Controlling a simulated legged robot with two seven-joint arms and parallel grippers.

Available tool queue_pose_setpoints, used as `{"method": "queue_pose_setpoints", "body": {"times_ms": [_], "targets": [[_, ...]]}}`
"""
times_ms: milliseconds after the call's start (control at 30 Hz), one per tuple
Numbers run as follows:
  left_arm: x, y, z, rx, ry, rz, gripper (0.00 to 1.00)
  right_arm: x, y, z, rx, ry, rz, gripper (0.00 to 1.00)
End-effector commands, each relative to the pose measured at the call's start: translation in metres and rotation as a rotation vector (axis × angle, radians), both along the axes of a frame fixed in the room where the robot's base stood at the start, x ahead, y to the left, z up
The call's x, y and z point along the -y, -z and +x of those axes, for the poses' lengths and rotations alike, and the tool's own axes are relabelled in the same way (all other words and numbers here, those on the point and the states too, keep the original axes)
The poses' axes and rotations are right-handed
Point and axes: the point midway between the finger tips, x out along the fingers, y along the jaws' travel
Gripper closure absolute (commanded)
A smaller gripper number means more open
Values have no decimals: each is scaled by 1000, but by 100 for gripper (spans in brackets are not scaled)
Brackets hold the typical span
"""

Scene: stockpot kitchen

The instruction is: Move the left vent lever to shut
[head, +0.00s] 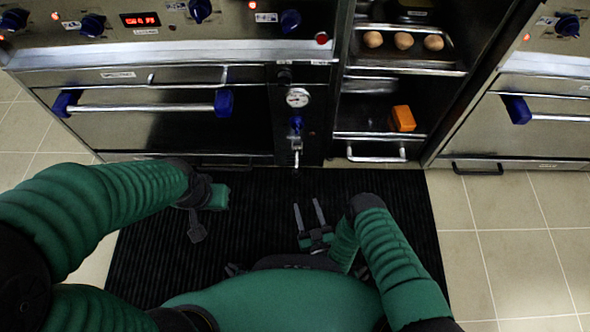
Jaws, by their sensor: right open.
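A thin strip runs above the left oven door, with a white label and a small upright metal tab (151,77) that looks like the left vent lever. It is too small to tell its setting. My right gripper (308,205) is open and empty, its two fingers apart and pointing at the cookers, over the black mat. My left gripper (198,228) hangs over the mat in front of the left oven, well short of the tab. Its fingers are partly hidden, so I cannot tell whether it is open. Neither gripper touches anything.
The left oven door has a bar handle (145,108) with blue ends. A gauge (298,97) and a blue valve (296,124) are on the middle column. Shelves hold eggs (404,41) and an orange block (403,118). The black ribbed mat (260,225) is clear.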

Motion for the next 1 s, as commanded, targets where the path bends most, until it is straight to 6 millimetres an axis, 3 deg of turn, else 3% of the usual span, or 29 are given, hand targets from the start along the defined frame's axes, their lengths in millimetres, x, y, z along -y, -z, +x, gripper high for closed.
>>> {"method": "queue_pose_setpoints", "body": {"times_ms": [167,633,800,1000], "targets": [[0,25,0,1,0,0,100,-7,4,24,6,-1,3,50],[0,94,0,0,0,0,100,-38,3,138,5,1,2,50],[0,104,0,0,0,0,100,-44,0,158,1,2,2,50],[0,103,0,0,0,0,100,-45,-2,162,-1,1,2,50]]}}
